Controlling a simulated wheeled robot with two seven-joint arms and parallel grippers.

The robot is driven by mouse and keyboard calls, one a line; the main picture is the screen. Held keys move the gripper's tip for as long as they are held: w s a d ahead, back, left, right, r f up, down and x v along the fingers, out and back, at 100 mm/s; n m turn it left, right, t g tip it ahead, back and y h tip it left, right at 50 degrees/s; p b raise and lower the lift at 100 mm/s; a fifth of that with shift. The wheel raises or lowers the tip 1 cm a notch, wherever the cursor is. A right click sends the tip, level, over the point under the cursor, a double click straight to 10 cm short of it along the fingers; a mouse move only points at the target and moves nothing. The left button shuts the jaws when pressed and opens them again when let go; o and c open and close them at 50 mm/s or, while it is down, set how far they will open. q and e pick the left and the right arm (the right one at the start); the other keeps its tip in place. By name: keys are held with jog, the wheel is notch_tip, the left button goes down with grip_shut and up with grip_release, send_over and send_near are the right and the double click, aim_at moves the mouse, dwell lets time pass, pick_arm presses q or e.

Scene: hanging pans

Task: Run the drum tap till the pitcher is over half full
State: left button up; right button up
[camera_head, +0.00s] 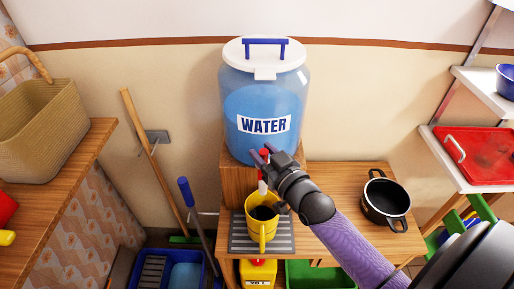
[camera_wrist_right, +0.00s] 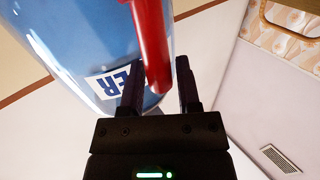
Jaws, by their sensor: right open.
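The clear blue water drum (camera_head: 250,98) with a white lid and "WATER" label stands on a wooden block at the back. Its red tap handle (camera_head: 265,155) and white spout (camera_head: 262,187) are on its front. The yellow pitcher (camera_head: 253,226) stands upright under the spout on a grey ridged mat (camera_head: 286,236). Its inside looks dark, and I cannot tell the water level. My right gripper (camera_head: 261,153) is open at the tap; in the right wrist view the red handle (camera_wrist_right: 150,45) passes between its fingers (camera_wrist_right: 158,82). I cannot tell whether they touch it. My left gripper is out of view.
A black pot (camera_head: 386,199) stands on the wooden table right of my right arm. A wicker basket (camera_head: 42,130) sits on the left counter. A red tray (camera_head: 475,155) lies on the right shelf. A blue crate (camera_head: 137,262) and brooms are low at left.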

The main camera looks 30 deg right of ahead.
jog(key=shift+w, duration=1.05)
grip_shut()
dwell(0.5)
